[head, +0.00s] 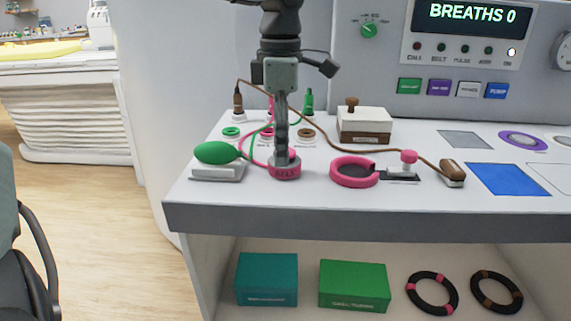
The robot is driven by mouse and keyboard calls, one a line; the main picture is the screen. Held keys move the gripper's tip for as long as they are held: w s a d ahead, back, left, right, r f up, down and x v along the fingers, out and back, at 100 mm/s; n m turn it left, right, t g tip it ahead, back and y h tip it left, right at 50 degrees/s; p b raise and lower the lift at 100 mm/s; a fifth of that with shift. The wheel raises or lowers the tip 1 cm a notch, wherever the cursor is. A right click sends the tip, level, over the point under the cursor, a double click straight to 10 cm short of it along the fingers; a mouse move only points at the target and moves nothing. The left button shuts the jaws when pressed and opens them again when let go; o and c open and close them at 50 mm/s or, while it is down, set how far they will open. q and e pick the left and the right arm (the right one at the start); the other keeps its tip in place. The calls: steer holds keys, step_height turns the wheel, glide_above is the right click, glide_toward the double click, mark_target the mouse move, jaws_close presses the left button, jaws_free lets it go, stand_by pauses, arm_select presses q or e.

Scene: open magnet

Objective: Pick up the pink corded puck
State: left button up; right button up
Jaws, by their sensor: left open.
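The pink corded puck (286,173) sits on the white counter, left of centre in the head view, with dark lettering on its side. Its pink cord loops left and up toward the plugs behind. My left gripper (281,154) points straight down over the puck, its fingers open and seen edge-on, so one hides the other. The fingertips reach down to the puck's top and hide part of it; I cannot tell whether they touch it. My right gripper is not in view.
A green bulb (217,153) on a grey base stands close left. A pink ring holder (354,172) is to the right, with a brown corded handpiece (452,172) beyond it. Cords cross behind the gripper. The counter's front edge (370,222) is near, above a shelf with boxes.

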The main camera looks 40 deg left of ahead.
arm_select(q)
step_height(320, 180, down, 2)
steer(key=shift+f, duration=0.2)
steer(key=c, duration=1.4)
